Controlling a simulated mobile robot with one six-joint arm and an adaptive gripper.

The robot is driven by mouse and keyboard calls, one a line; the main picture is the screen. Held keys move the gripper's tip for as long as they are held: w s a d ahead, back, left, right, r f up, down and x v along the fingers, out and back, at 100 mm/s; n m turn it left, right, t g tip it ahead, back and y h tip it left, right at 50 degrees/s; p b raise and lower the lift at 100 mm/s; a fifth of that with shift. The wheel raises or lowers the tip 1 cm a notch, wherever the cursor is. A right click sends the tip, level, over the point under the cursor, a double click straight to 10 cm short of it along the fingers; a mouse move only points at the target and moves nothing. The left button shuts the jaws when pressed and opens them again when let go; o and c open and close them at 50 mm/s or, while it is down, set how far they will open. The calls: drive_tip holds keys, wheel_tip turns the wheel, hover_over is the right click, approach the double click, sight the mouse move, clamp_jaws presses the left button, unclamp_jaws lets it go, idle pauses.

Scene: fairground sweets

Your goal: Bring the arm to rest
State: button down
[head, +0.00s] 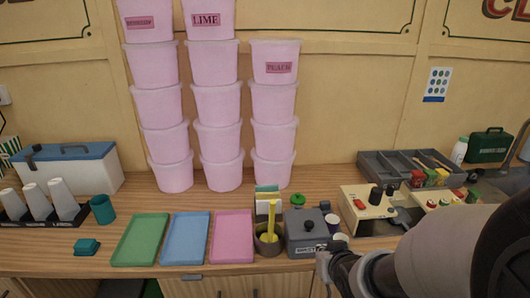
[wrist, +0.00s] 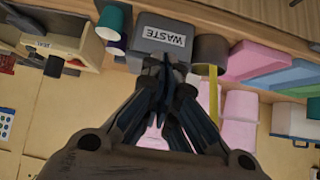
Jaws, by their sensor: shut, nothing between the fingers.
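My gripper (wrist: 166,68) is shut and empty in the wrist view, with its fingertips together in front of the grey waste box. In the head view my gripper (head: 322,262) shows small at the end of my arm, at the counter's front edge, just in front of the waste box (head: 307,233). The waste box (wrist: 165,38) has a white WASTE label and a lid with a dark knob. My arm reaches in from the lower right and hides part of the counter there.
Green (head: 140,239), blue (head: 186,238) and pink (head: 232,237) trays lie left of a brown pot (head: 268,245) with a yellow tool. Tall stacks of pink tubs (head: 217,106) stand behind. A cream machine (head: 368,208) and a grey divided tray (head: 372,165) are at right.

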drive_tip(key=s+a+r+g, duration=0.2)
drive_tip(key=s+r, duration=0.3)
drive_tip(key=s, duration=0.6)
drive_tip(key=s+a+r+g, duration=0.2)
drive_tip(key=s+r+g, duration=0.1)
drive_tip(key=s, duration=0.8)
drive_tip(key=shift+v, duration=0.95)
